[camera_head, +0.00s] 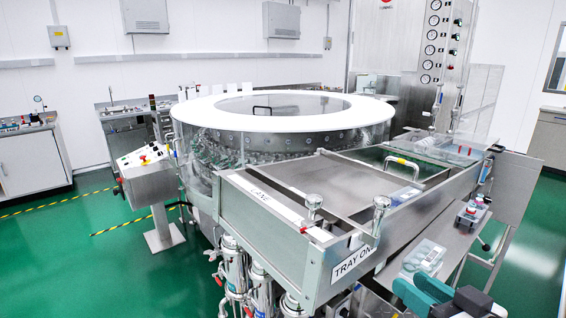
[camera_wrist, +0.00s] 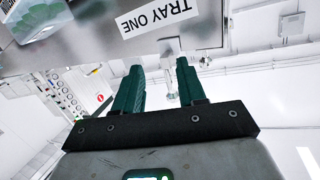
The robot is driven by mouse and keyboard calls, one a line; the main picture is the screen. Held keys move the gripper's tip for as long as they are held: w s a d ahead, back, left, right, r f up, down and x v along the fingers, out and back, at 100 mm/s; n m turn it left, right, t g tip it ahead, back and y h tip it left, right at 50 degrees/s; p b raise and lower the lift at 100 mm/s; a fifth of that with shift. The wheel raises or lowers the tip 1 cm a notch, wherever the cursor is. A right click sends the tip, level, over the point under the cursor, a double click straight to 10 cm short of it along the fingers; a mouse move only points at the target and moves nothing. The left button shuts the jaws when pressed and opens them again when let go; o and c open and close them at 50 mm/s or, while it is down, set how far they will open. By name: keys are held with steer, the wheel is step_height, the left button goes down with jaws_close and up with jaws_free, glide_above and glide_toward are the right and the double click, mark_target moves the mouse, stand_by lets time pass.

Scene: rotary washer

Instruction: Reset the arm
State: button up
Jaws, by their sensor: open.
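My gripper (camera_head: 410,283) shows at the lower right of the head view, beside the front end of the rotary washer's lane. In the wrist view, my gripper (camera_wrist: 158,68) has its two teal fingers spread apart with nothing between them. The view there is turned over, with the "TRAY ONE" label (camera_wrist: 157,15) above the fingers. The same label (camera_head: 354,259) is on the lane's front end panel in the head view. A clear tray with small items (camera_head: 424,256) lies close to my gripper, and it also shows in the wrist view (camera_wrist: 38,18).
The round washer (camera_head: 282,107) with its white top ring stands behind the steel lane table (camera_head: 350,188). A control panel (camera_head: 143,158) stands at left. A small rack (camera_head: 472,212) sits on the right side shelf. Green floor is open at far left and right.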

steer(key=s+f+m+g+h, duration=0.1)
steer(key=s+f+g, duration=0.1)
steer(key=s+f, duration=0.35)
steer(key=s+d+f+g+h, duration=0.1)
steer(key=s+f+g, duration=0.15)
steer(key=f, duration=0.65)
steer(key=s+f+m+g+h, duration=0.1)
steer(key=s+f+g, duration=0.2)
steer(key=f, duration=0.4)
steer(key=s+d+f+g+h, duration=0.1)
steer(key=s+f+g, duration=0.2)
steer(key=s+f, duration=0.2)
steer(key=s+d+f+g+h, duration=0.1)
steer(key=s+f, duration=0.4)
steer(key=s, duration=0.6)
steer(key=shift+s+d+f+m+g+h, duration=0.25)
steer(key=shift+d+m+g, duration=0.2)
steer(key=shift+g, duration=0.8)
steer(key=shift+r, duration=0.1)
